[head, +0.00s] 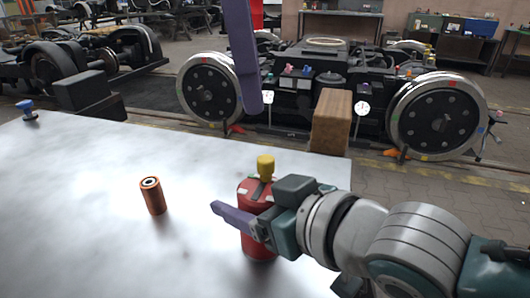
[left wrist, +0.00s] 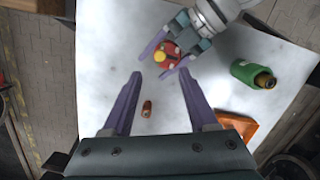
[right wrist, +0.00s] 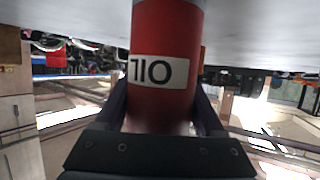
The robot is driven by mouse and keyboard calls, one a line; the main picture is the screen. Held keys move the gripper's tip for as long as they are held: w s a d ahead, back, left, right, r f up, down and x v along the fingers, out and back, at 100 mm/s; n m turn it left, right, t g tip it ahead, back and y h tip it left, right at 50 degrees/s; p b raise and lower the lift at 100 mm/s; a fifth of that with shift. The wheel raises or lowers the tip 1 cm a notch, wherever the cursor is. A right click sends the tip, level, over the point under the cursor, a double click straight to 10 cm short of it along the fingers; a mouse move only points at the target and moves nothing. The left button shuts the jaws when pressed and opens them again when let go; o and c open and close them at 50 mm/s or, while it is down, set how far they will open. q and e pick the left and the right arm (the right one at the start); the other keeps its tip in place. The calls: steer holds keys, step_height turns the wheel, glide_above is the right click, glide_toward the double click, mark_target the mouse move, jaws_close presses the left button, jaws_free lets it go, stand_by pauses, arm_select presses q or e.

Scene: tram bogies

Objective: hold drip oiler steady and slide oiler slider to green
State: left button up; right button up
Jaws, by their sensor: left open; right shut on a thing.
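The drip oiler (head: 257,232), a red can with a yellow knob (head: 265,165), stands on the table. My right gripper (head: 232,220) is shut around its body. The right wrist view shows the red can (right wrist: 163,100) between the fingers, its OIL label upside down. A dark strip with a little green shows on its top; the slider itself is too small to make out. My left gripper (head: 252,108) is raised above and behind the oiler. The left wrist view shows its fingers (left wrist: 159,76) spread and empty, with the oiler's yellow knob (left wrist: 159,57) beyond them.
A copper-coloured cylinder (head: 153,196) stands on the pale table (head: 70,190) left of the oiler. The left wrist view shows a green bottle (left wrist: 250,74) and an orange object (left wrist: 238,132). A wheeled bogie (head: 320,80) and a brown block (head: 331,122) stand beyond the table.

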arm_select(q)
steer(key=shift+a+r, duration=0.15)
steer(key=shift+r, duration=0.7)
steer(key=shift+a+r, duration=0.1)
steer(key=shift+r, duration=0.75)
arm_select(e)
steer(key=o, duration=1.5)
